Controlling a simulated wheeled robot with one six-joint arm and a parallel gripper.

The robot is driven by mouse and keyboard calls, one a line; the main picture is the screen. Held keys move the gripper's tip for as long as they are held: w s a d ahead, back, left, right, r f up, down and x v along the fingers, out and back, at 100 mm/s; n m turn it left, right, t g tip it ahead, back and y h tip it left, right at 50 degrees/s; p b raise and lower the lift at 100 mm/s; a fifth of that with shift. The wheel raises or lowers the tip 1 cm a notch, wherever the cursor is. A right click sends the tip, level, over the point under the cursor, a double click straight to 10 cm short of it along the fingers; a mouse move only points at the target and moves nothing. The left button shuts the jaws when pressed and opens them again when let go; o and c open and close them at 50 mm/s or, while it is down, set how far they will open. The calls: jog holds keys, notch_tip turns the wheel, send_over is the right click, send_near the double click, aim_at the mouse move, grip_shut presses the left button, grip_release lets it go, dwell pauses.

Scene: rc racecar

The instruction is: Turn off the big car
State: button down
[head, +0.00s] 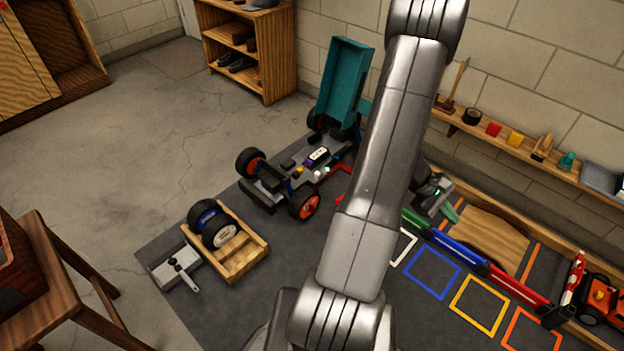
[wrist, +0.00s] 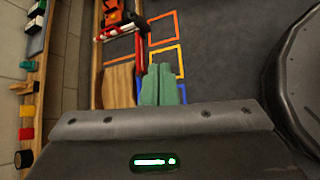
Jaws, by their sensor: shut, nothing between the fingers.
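The big car (head: 268,192) stands on the grey mat left of my arm in the head view, with orange-hubbed wheels and a dark chassis. Its teal body shell (head: 342,85) is tilted up, leaving the chassis open. A dark box with a pale label (head: 318,156) and small coloured parts sit on the chassis; I cannot tell which is a switch. My arm hides part of the car's right side. My gripper (head: 450,212) is right of the car, apart from it. Its green fingers (wrist: 161,84) are together and empty in the wrist view, which does not show the car.
A wooden crate with spare wheels (head: 255,240) and a grey tray (head: 160,270) lie at the left. Coloured bars, painted squares and a wooden ramp (head: 490,235) lie right of my arm. A smaller orange car (head: 603,296) stands far right. A wall shelf (head: 520,152) holds small items.

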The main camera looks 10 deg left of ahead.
notch_tip(320, 180, down, 39)
jog(key=n+t+b, duration=0.3)
jog(key=n+b, duration=0.4)
jog(key=n, duration=0.2)
jog(key=shift+s+d+r+n+t, duration=0.15)
jog(key=shift+r+n+t, duration=0.05)
jog(key=shift+n+t, duration=0.2)
